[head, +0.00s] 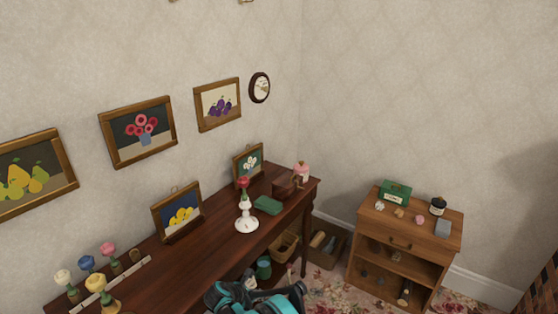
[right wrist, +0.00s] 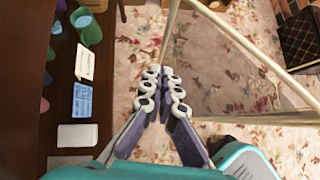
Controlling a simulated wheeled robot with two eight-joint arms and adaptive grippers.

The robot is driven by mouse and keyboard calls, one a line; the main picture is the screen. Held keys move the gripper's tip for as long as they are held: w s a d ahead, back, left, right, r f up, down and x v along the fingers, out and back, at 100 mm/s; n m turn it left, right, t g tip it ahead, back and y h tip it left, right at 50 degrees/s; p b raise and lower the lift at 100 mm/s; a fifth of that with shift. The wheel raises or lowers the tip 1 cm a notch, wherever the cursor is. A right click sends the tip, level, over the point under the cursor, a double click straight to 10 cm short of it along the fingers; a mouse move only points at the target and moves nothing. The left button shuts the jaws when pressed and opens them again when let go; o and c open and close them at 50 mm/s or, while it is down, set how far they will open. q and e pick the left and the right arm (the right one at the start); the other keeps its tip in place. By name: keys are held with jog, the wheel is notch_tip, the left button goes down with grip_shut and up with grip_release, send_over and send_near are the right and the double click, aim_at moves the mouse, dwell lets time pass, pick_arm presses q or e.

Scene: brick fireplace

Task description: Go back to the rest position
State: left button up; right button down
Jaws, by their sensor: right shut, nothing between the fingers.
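My right gripper (right wrist: 160,72) shows in the right wrist view, its two fingers brought together at the tips with nothing between them. It hangs over the flowered carpet (right wrist: 220,70), to the right of a dark wooden edge. In the head view a teal and black part of my arm (head: 255,298) shows at the bottom edge, in front of the long dark table (head: 180,262). No gripper fingers can be made out there. My left gripper is in neither view.
A wooden cabinet (head: 405,230) stands at the right. Pale thin bars (right wrist: 245,45) cross beside my right gripper.

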jog(key=s+d+r+m+y, duration=0.1)
jog(key=s+d+r+m, duration=0.3)
jog(key=r, duration=0.4)
jog(key=s+d+r+m+g+y, duration=0.15)
jog(key=d+r+m, duration=0.25)
jog(key=d+r, duration=0.4)
jog(key=s+d+r+m+t+y, duration=0.1)
jog(key=s+d+r+m, duration=0.25)
jog(key=r, duration=0.55)
jog(key=s+d+r+m, duration=0.1)
jog(key=s+d+m, duration=0.2)
jog(key=s+m, duration=0.2)
jog(key=s+d+r+m+t+y, duration=0.1)
jog(key=s+d+m, duration=0.2)
jog(key=s, duration=0.6)
jog(key=s+d+r+m+y, duration=0.1)
jog(key=s+d+m, duration=0.2)
jog(key=s+m, duration=0.4)
jog(key=shift+s+d+r, duration=0.35)
